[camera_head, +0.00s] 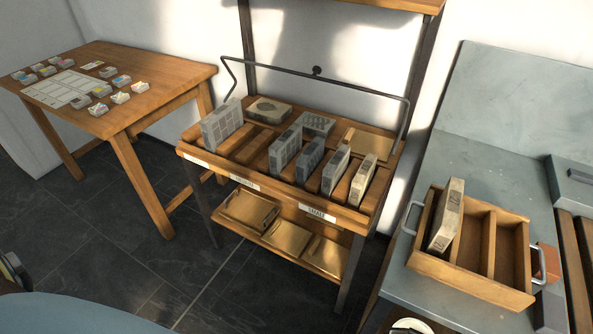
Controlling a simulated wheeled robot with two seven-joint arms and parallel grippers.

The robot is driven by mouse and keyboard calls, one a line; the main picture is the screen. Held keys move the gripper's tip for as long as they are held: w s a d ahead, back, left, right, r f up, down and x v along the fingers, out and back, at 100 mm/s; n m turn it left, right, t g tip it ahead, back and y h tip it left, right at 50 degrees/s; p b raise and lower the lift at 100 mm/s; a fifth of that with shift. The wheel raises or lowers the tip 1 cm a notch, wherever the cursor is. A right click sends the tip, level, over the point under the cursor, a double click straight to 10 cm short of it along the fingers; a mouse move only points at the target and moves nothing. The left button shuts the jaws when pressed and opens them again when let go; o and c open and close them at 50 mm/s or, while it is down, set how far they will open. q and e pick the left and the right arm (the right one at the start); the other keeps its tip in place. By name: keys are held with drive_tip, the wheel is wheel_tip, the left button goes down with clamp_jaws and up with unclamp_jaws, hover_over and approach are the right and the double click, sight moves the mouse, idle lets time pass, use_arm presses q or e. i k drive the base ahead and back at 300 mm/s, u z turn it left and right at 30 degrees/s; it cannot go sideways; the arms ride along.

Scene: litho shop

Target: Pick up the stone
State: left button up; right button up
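Several grey and cream litho stones stand on edge in the wooden rack. One large grey stone (221,123) is at the left end. Two darker stones (285,150) (310,159) are in the middle, and two pale stones (335,170) (362,180) are to the right. A flat stone (268,110) and another flat grey slab (315,123) lie at the back of the rack. One more pale stone (447,215) stands tilted in the left compartment of a wooden tray (470,285). Which stone is meant cannot be told. Neither gripper can be made out.
The wooden rack (254,186) has labels on its front, a dark rail above and a lower shelf (300,245) with brown plates. The tray with metal handles sits on a grey counter (500,150). A wooden table (160,85) with small blocks stands left. Dark floor lies between.

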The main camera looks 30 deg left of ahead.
sight(361, 182)
drive_tip(key=u, duration=0.3)
drive_tip(key=k, duration=0.45)
drive_tip(key=u, duration=1.3)
drive_tip(key=i, duration=1.45)
drive_tip(key=z, duration=0.7)
